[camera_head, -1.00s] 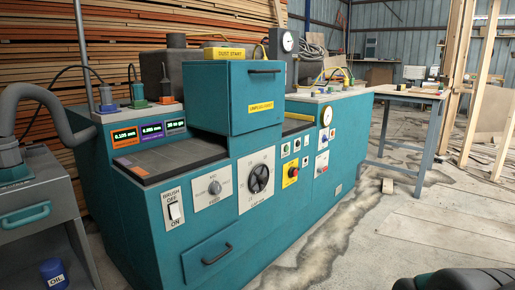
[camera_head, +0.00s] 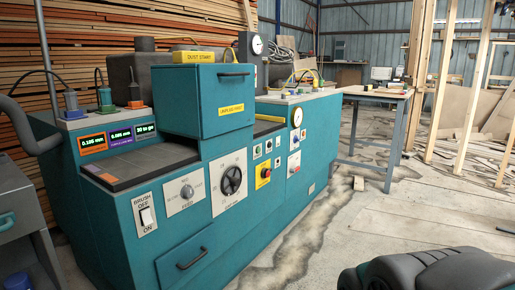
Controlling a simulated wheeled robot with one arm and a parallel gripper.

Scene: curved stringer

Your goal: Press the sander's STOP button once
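The sander is a large teal machine (camera_head: 120,225) filling the left and middle of the head view. On its front is a yellow plate with a red round button (camera_head: 265,173). Around that plate are small white plates with green or dark buttons, such as a dark button (camera_head: 269,145) above it and a green one (camera_head: 257,151) to the upper left. Their lettering is too small to read, so I cannot tell which is marked STOP. A dark grey and teal part of my own arm shows at the bottom right, apart from the machine. My gripper's fingers are not in view.
The panel also has a large black dial (camera_head: 231,180), a feed knob (camera_head: 187,192) and a brush switch (camera_head: 146,215). A drawer handle (camera_head: 192,258) juts out below. A workbench (camera_head: 376,95) stands behind right. The concrete floor (camera_head: 330,225) before the machine is clear.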

